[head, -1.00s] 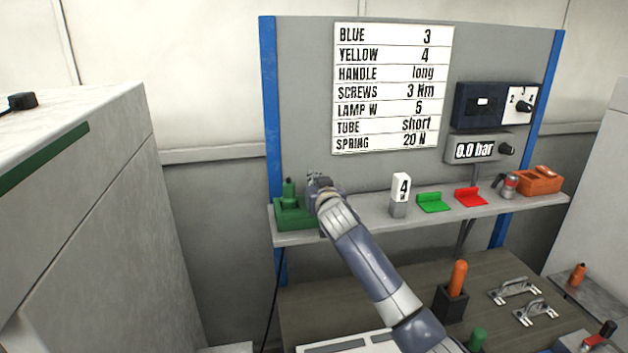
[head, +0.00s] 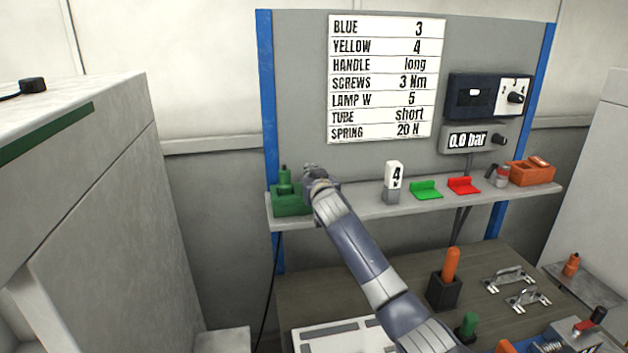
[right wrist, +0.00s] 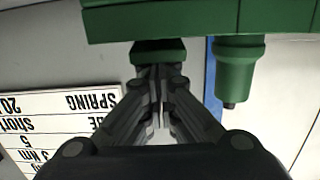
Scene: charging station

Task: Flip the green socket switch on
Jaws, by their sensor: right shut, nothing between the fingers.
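The green socket (head: 292,203) sits at the left end of the wall shelf, with an upright green cylindrical part (head: 284,180) on top. My right gripper (head: 311,171) is just to its right at the top, its fingers hard to make out there. In the right wrist view, which is upside down, the socket's green body (right wrist: 200,18) crosses the top and the cylinder (right wrist: 235,70) hangs at the right. My right gripper (right wrist: 157,72) is shut and empty, its tips at a small green block (right wrist: 158,48) on the socket, probably the switch. Contact cannot be told. My left gripper is not in view.
A label board (head: 385,80) hangs behind. The workbench (head: 400,268) is below.

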